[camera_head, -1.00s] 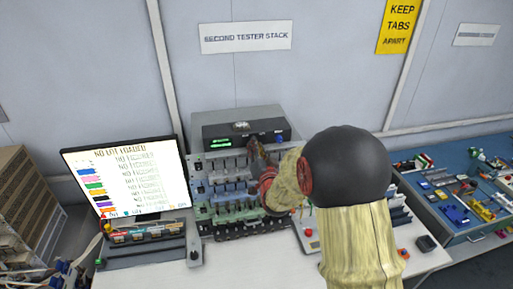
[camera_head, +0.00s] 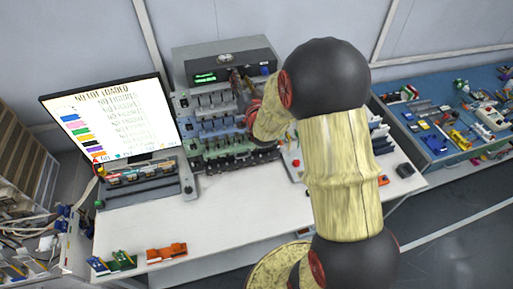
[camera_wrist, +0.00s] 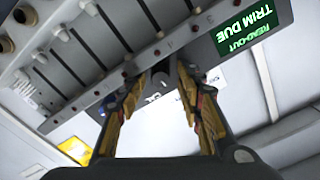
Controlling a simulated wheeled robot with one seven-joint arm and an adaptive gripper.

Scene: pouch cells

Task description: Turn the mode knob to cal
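The tester (camera_head: 225,57) is a grey box with a green lit display (camera_head: 205,77) at the back of the white bench. In the wrist view the display (camera_wrist: 245,38) reads "READ-OUT TRIM DUE". A small dark knob (camera_wrist: 160,80) on the panel shows between my fingers, with pale marks beside it too small to read surely. My gripper (camera_wrist: 163,75) is open, its yellow-and-black fingers apart on either side of the knob, with gaps visible. In the head view my gripper (camera_head: 240,84) is at the tester's front, and my arm partly hides it.
A monitor (camera_head: 112,115) headed "NO LOT LOADED" stands at left. Racks of slots (camera_head: 218,125) sit below the tester. A blue bench (camera_head: 440,150) with many small parts is at right. Orange (camera_head: 166,252) and green (camera_head: 122,260) pieces lie at the front left. The bench middle is clear.

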